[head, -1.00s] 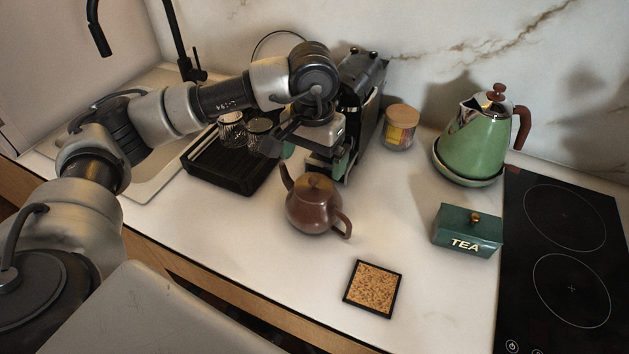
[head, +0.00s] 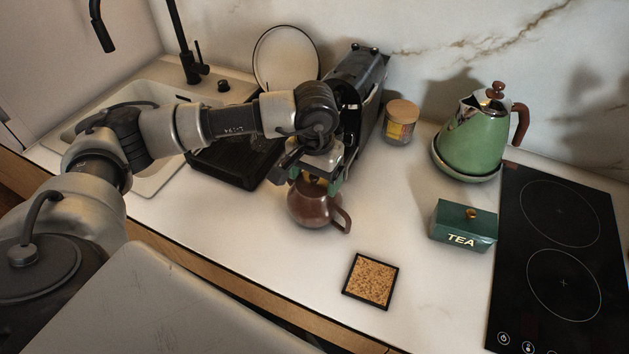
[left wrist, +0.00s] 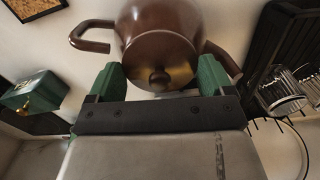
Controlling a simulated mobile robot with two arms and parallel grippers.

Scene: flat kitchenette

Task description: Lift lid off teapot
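The brown teapot (head: 316,208) stands on the white counter, its handle toward the lower right in the head view. In the left wrist view the teapot (left wrist: 158,22) shows its lid (left wrist: 162,62) with a small round knob (left wrist: 160,78) on top. My left gripper (head: 318,184) is right above the teapot's top. In the left wrist view its two green fingers (left wrist: 160,76) are wide apart, one on each side of the lid knob, with clear gaps to it. The spout is partly hidden behind a finger. My right gripper is not in view.
A black drying rack (head: 232,165) and a dark coffee machine (head: 362,95) stand close behind my arm. A cork coaster (head: 371,281), a green tea box (head: 463,225), a jar (head: 401,121) and a green kettle (head: 474,135) lie to the right.

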